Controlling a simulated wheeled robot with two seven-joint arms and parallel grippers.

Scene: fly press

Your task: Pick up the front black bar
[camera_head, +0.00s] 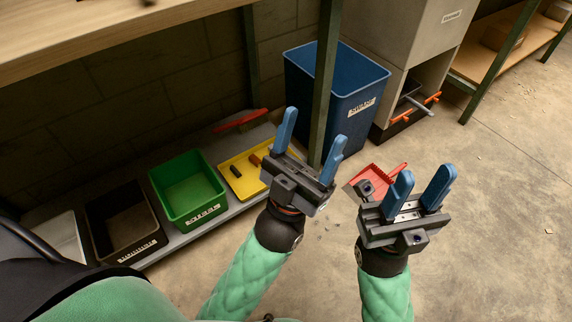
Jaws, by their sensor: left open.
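I cannot make out a black bar for certain. A small dark piece (148,3) shows at the top edge of the view by the wooden bench top, cut off by the frame. A short black object (235,170) lies in the yellow tray, but I cannot tell what it is. My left gripper (312,128) is open and empty, its blue fingers pointing up in front of the bench leg and blue bin. My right gripper (425,176) is also open and empty, over the floor near the red dustpan. Both are well away from the bench top.
The wooden bench top (60,45) overhangs at upper left, with a dark green leg (325,75). On the low shelf stand a black bin (122,222), a green bin (187,190) and a yellow tray (228,163). A blue bin (350,100) and red dustpan (368,178) are beyond. The floor at right is clear.

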